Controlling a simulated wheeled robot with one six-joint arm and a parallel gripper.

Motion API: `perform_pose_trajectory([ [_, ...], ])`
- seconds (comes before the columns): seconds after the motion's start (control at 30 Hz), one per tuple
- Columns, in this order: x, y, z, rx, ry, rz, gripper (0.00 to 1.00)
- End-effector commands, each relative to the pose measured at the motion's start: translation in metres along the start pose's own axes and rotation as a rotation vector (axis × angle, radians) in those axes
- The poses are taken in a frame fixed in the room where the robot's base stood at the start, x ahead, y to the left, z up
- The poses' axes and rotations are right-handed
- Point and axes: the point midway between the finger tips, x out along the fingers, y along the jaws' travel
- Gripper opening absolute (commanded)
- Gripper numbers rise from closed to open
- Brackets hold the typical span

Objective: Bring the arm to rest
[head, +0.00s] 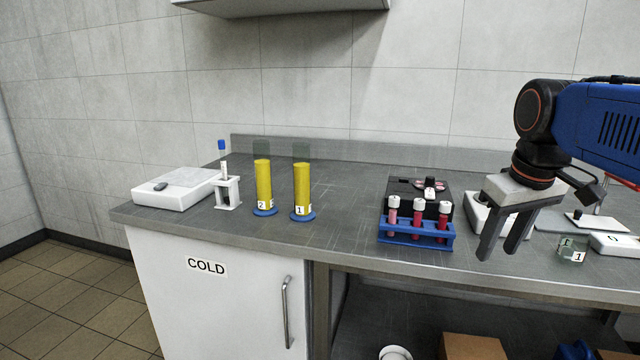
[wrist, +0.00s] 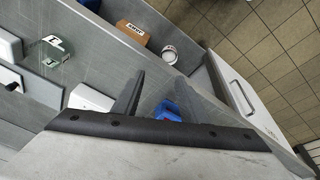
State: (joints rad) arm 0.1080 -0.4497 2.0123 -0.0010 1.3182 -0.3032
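My gripper (head: 503,247) hangs at the right in the head view, fingers pointing down over the front part of the bench. Its two fingers stand apart with nothing between them. In the wrist view the fingers (wrist: 145,95) are also spread and empty. My blue arm reaches in from the right edge. The bench (head: 345,228) is grey and runs across the view. A blue rack (head: 415,241) with several capped red and pink tubes stands left of the gripper, apart from it. In the wrist view a blue piece (wrist: 167,111) shows beyond the fingers.
Two yellow cylinders (head: 263,187) (head: 302,190) on blue bases stand left of centre. A white device (head: 176,188) is at the far left. A black device (head: 431,187) stands behind the rack. Glass block (head: 572,250) and white boxes lie right of the gripper.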

Motion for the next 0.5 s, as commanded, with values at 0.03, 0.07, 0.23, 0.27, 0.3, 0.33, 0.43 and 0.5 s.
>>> perform_pose_trajectory([
  [0.03, 0.012, -0.01, 0.017, 0.015, 0.014, 0.001, 0.39],
  [0.07, 0.019, -0.014, 0.025, 0.026, 0.024, 0.002, 0.39],
  [0.23, 0.063, -0.04, 0.074, 0.09, 0.075, 0.001, 0.39],
  [0.27, 0.07, -0.044, 0.083, 0.102, 0.084, 0.0, 0.39],
  [0.3, 0.081, -0.049, 0.094, 0.116, 0.095, -0.001, 0.39],
  [0.33, 0.089, -0.052, 0.102, 0.127, 0.104, -0.002, 0.39],
  [0.43, 0.111, -0.062, 0.125, 0.157, 0.128, -0.006, 0.39],
  [0.5, 0.124, -0.067, 0.137, 0.173, 0.14, -0.009, 0.39],
])
